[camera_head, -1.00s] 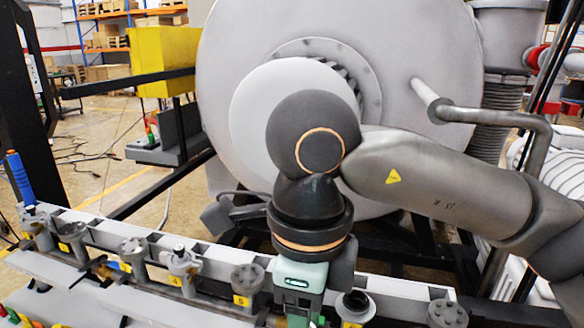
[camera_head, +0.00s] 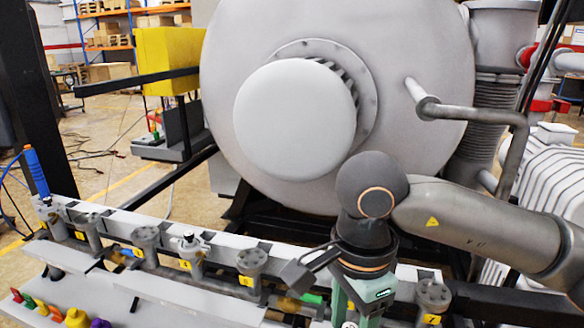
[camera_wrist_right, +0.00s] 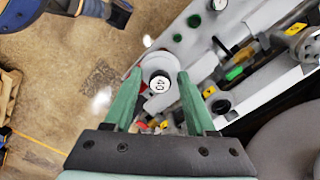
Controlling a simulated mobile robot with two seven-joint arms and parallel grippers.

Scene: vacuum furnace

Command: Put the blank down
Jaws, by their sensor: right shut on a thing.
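In the head view the right gripper (camera_head: 362,308) points down at the lower right, in front of the rail of numbered ports. Its fingertips run to the bottom edge there, so I cannot tell what lies under the blank. My left gripper is not in view.
A rail carries several grey ports with yellow labels, one (camera_head: 250,266) left of the gripper and one (camera_head: 432,298) right of it. A black lever (camera_head: 312,262) stands close beside my gripper. The large furnace door (camera_head: 295,120) is behind. Small coloured pieces (camera_head: 77,318) lie lower left.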

